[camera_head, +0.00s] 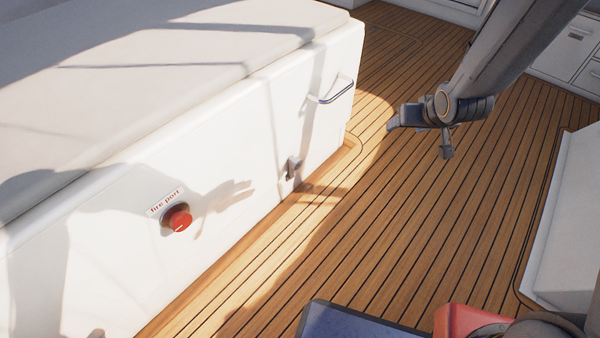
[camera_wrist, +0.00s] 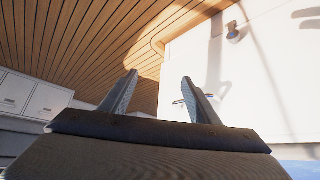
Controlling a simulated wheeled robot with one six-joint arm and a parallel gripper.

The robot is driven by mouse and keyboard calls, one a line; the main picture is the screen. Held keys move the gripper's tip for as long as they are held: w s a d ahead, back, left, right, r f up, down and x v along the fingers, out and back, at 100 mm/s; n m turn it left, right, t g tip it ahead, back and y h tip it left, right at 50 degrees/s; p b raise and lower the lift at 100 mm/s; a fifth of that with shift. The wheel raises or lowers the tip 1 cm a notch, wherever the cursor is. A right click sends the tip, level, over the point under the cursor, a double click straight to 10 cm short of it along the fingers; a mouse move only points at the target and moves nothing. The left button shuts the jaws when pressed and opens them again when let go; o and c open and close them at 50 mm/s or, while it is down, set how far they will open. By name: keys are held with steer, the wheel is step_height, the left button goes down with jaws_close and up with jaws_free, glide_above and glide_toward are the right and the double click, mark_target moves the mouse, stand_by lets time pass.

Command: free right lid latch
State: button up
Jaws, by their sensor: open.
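The white engine hatch box (camera_head: 240,130) has a lid on top and fills the left of the head view. The right lid latch (camera_head: 292,168) is a small grey fitting low on its front face, near the right end. What seems to be the same latch shows at the top right of the wrist view (camera_wrist: 234,33). Whether it is fastened is too small to tell. My gripper (camera_head: 420,134) is in the air to the right of the box, well apart from the latch. In the wrist view its two fingers (camera_wrist: 158,80) are spread with nothing between them.
A bar handle (camera_head: 337,91) sticks out near the box's right end. A red knob (camera_head: 177,218) under a "fire port" label sits left of the latch. Another small fitting (camera_head: 96,334) is cut off at the bottom. Planked floor (camera_head: 410,220) lies open right of the box.

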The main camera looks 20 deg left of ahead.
steer(key=w+a+f+n+t+y+b, duration=0.1)
steer(key=w+a+f+y+b, duration=0.1)
steer(key=w+a+f+b, duration=0.3)
steer(key=w+a+f+y+b, duration=0.1)
steer(key=a+f, duration=0.2)
steer(key=f, duration=0.3)
steer(key=n+y+b, duration=0.3)
steer(key=y+b, duration=0.7)
steer(key=b, duration=0.8)
glide_toward(299, 165)
steer(key=x, duration=0.3)
steer(key=shift+b+x, duration=1.75)
steer(key=shift+x, duration=2.15)
